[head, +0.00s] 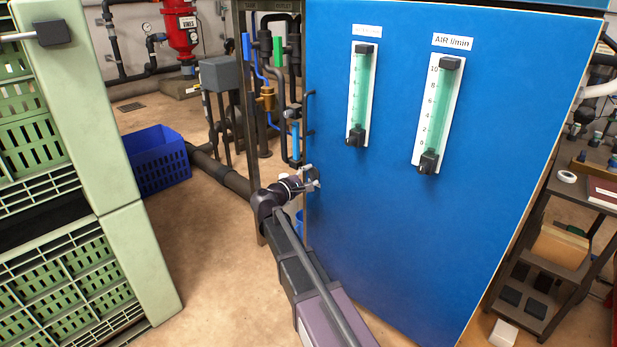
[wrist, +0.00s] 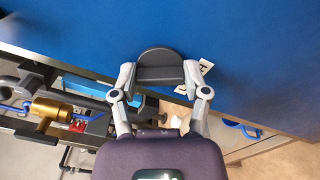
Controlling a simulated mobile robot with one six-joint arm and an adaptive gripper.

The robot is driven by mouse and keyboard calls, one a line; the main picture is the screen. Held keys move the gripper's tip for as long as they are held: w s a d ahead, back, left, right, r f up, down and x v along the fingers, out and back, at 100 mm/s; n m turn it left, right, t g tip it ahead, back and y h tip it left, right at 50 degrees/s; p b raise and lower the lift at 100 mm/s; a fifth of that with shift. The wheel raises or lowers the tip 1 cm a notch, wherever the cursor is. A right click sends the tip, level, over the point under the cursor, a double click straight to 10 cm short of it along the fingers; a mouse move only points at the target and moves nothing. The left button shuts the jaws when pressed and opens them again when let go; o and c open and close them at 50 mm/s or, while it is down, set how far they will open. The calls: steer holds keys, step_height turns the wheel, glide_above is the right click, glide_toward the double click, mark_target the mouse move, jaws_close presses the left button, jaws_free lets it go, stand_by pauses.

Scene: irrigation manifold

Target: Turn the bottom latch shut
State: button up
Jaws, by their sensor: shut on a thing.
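The bottom latch (wrist: 158,58) shows in the wrist view as a dark grey half-round piece with a straight grip bar, set on the blue panel. My gripper (wrist: 160,76) has one finger on each side of the bar and is shut on it. In the head view my gripper (head: 313,179) is at the lower left edge of the blue cabinet door (head: 400,230). There the latch is mostly hidden behind the fingers. A white tag with dark print (wrist: 205,66) sits partly behind the right finger.
Pipes and valves (head: 265,95) stand close left of the cabinet. Two flow gauges (head: 359,95) are on the door's upper part. A green crate stack (head: 120,190) stands at left, a blue crate (head: 160,160) behind it, and a dark shelf (head: 545,265) at right. Floor between is clear.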

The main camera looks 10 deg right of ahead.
steer(key=m, duration=0.6)
steer(key=shift+s+d+f, duration=0.15)
steer(key=shift+d, duration=0.05)
stand_by(0.4)
steer(key=o, duration=1.2)
steer(key=shift+c, duration=0.2)
steer(key=shift+a, duration=0.1)
steer(key=shift+a, duration=0.1)
steer(key=shift+s+a, duration=0.15)
steer(key=shift+a, duration=0.15)
steer(key=v, duration=1.1)
